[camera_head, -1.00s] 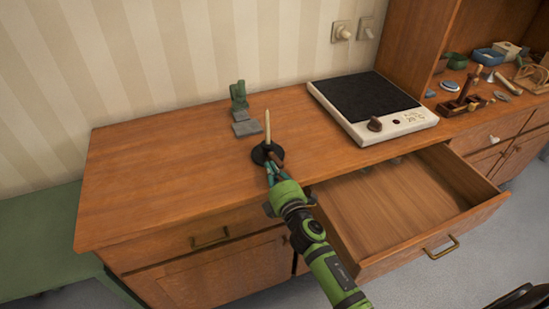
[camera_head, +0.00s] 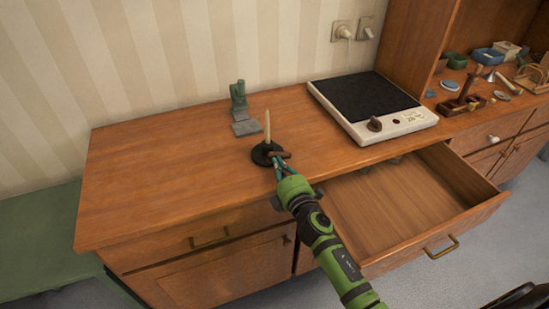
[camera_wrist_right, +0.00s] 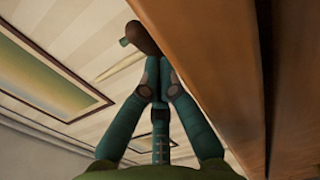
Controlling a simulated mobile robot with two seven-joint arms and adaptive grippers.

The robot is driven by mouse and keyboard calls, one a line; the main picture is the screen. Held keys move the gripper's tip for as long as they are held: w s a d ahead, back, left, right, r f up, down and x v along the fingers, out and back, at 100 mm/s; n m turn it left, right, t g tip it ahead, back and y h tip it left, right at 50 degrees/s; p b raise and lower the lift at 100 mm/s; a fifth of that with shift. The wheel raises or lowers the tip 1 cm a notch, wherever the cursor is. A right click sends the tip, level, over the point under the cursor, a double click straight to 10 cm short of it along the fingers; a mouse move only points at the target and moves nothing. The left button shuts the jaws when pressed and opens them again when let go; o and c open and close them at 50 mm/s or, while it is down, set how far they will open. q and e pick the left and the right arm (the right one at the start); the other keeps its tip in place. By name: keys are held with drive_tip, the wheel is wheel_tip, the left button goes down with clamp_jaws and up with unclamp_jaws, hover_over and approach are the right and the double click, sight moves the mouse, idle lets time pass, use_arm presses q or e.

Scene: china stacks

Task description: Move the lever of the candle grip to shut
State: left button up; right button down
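The candle grip (camera_head: 260,156) is a dark round holder on the wooden counter, with a pale candle (camera_head: 267,127) upright in it. Its brown lever (camera_head: 284,154) points to the right in the head view. My right gripper (camera_head: 277,162) is at the lever, on the near side of the holder. In the right wrist view its teal fingers (camera_wrist_right: 157,66) come together at the tips, right by the brown lever end (camera_wrist_right: 143,36). I cannot tell whether the lever is between the tips. My left gripper is out of view.
An open drawer (camera_head: 451,234) juts out below the counter at the right. A hotplate (camera_head: 362,134) stands at the back right, and a green figure with grey blocks (camera_head: 239,100) behind the candle. The counter's left part is clear.

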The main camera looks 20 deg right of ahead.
drive_tip(key=shift+a, duration=0.1)
drive_tip(key=shift+s+a, duration=0.1)
drive_tip(key=shift+a, duration=0.45)
drive_tip(key=s, duration=0.7)
drive_tip(key=shift+d, duration=0.15)
idle(0.4)
